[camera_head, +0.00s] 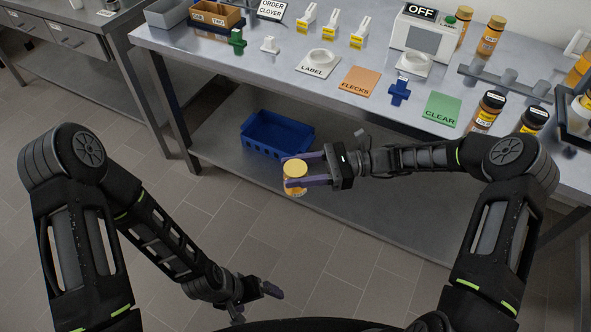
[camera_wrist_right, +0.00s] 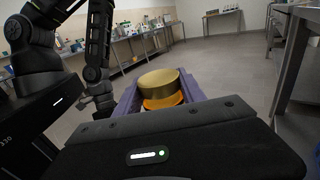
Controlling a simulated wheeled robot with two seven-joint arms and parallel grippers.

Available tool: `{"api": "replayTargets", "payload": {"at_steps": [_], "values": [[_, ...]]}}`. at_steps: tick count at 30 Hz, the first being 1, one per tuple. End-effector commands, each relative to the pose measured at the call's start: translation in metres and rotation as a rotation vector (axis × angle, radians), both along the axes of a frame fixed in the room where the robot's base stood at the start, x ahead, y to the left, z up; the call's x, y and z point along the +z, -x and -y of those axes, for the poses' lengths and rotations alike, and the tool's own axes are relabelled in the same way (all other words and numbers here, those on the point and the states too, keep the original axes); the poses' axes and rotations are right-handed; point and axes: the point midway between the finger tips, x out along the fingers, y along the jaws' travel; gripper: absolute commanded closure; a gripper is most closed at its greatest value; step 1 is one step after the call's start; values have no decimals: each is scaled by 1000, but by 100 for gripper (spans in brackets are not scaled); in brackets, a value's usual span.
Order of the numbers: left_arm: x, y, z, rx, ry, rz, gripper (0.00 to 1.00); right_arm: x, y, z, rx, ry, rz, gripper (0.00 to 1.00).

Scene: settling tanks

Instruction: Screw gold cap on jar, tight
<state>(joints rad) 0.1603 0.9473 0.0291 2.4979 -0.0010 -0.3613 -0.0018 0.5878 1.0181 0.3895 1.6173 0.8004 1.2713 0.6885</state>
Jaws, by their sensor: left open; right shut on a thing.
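My right gripper (camera_head: 305,170) is shut on an amber jar (camera_head: 294,190), held upright in the air in front of the bench. A gold cap (camera_head: 295,168) sits on top of the jar. In the right wrist view, the gold cap (camera_wrist_right: 160,81) stands above the orange jar shoulder (camera_wrist_right: 163,101), between the purple fingers. I cannot tell how tightly the cap is seated. My left gripper (camera_head: 259,303) is open and empty, low at the bottom middle of the head view, apart from the jar.
The steel bench (camera_head: 290,75) holds label cards, several amber jars with dark caps (camera_head: 487,110), gold-capped jars (camera_head: 490,36) and a box marked OFF (camera_head: 420,30). A blue crate (camera_head: 277,136) sits on the lower shelf. The floor before the bench is clear.

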Motion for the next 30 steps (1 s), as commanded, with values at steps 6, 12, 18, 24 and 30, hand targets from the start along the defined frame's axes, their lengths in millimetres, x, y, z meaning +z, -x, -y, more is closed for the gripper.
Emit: {"api": "replayTargets", "payload": {"at_steps": [6,12,18,24,30], "values": [[0,-1,0,0,0,0,4,2,0,1,-6,-2,1,100],[0,-1,0,0,0,0,4,12,-1,38,-152,2,-1,100],[0,-1,0,1,0,0,4,22,8,111,-486,4,-7,100],[0,-1,0,1,0,0,4,21,20,153,-693,1,-1,100],[0,-1,0,1,0,0,4,21,20,155,-704,-1,1,100]]}}
